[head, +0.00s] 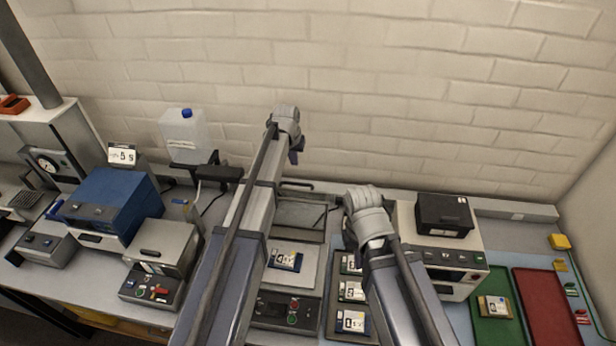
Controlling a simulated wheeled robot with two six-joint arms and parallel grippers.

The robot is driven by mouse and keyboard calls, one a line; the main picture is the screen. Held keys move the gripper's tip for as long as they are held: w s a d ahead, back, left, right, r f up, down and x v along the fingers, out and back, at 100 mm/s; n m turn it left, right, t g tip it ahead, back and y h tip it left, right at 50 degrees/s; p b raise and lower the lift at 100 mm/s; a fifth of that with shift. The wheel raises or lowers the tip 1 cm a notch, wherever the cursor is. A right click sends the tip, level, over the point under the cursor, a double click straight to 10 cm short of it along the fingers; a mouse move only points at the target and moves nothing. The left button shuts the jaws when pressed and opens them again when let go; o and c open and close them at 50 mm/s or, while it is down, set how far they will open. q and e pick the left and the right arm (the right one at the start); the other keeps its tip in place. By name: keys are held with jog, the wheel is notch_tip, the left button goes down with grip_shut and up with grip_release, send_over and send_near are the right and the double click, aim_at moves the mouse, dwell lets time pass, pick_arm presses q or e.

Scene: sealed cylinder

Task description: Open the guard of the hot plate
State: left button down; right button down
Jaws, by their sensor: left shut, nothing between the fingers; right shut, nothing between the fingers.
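The hot plate (302,262) is the grey unit in the middle, with a front panel of buttons (291,312). A blue-edged card lies on its plate. Its guard (300,218), a framed see-through pane with a bar handle (297,186) at the top, stands raised behind the plate, clear of the card. My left gripper (297,152) is shut and empty, above and behind the guard, near the wall. My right gripper (343,203) is shut and empty, just right of the guard; its fingers are mostly hidden by its wrist. My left arm covers the hot plate's left side.
A grey lidded unit (165,246) and a blue box (110,205) stand at left, with a white jug (186,135) behind. A rack of cards (350,291) is right of the hot plate. A white machine (452,262) and green (493,330) and red (545,305) trays stand further right.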

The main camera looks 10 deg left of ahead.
pick_arm(q)
jog(key=shift+a+n, duration=0.3)
jog(key=b+x, duration=1)
jog(key=s, duration=0.1)
jog(key=s+r+p, duration=0.1)
jog(key=s+p, duration=0.1)
jog(key=shift+s+d+r, duration=0.1)
jog(key=shift+s+r, duration=0.2)
jog(key=shift+s, duration=0.1)
